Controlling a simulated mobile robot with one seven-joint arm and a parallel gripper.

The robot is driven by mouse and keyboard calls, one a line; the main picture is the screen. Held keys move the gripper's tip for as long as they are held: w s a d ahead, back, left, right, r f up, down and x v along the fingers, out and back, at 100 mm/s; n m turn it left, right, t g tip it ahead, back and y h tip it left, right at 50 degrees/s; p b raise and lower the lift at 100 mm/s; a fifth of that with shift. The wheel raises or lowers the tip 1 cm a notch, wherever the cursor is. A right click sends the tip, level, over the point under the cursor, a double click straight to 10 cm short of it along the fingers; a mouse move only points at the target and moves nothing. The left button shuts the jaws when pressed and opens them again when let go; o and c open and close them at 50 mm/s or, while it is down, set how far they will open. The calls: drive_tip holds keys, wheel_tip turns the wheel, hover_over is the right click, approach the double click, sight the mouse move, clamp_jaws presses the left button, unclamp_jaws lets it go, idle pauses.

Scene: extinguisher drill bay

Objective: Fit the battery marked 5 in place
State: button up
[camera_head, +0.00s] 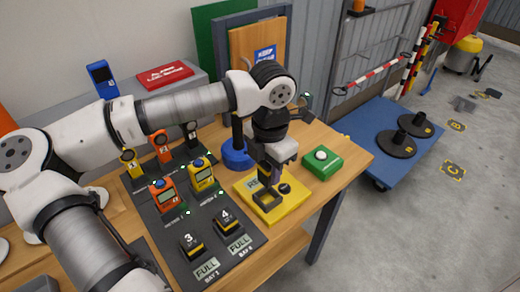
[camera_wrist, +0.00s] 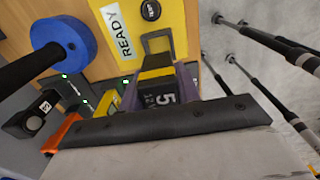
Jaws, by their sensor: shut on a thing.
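The battery marked 5 (camera_wrist: 165,98) is dark with a yellow band, and my gripper (camera_head: 267,174) is shut on it. In the wrist view the battery's far end points at a black square frame (camera_wrist: 158,40) on a yellow plate (camera_wrist: 181,14). In the head view the yellow plate (camera_head: 297,203) lies on the bench below my gripper, with the black frame (camera_head: 267,201) near its front. The plate bears a READY label (camera_wrist: 121,31) and a round black knob (camera_head: 285,188). My gripper hides part of the battery; I cannot tell whether it touches the frame.
Batteries 3 (camera_head: 190,247) and 4 (camera_head: 229,222) sit on a dark mat (camera_head: 215,257) to the left, with several meters behind. A green button box (camera_head: 322,159) stands right of the plate. A blue round base with a post (camera_head: 236,155) is close behind.

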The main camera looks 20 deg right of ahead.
drive_tip(key=shift+w, duration=0.15)
drive_tip(key=shift+f+b, duration=0.3)
drive_tip(key=shift+f, duration=0.15)
drive_tip(key=shift+f+b, duration=0.85)
drive_tip(key=shift+f, duration=1.3)
drive_tip(key=shift+b, duration=1.35)
drive_tip(key=shift+f+b, duration=1.2)
drive_tip(key=shift+b, duration=0.3)
idle(0.9)
drive_tip(key=shift+r, duration=0.1)
drive_tip(key=shift+r+p, duration=1.2)
drive_tip(key=shift+r, duration=1.25)
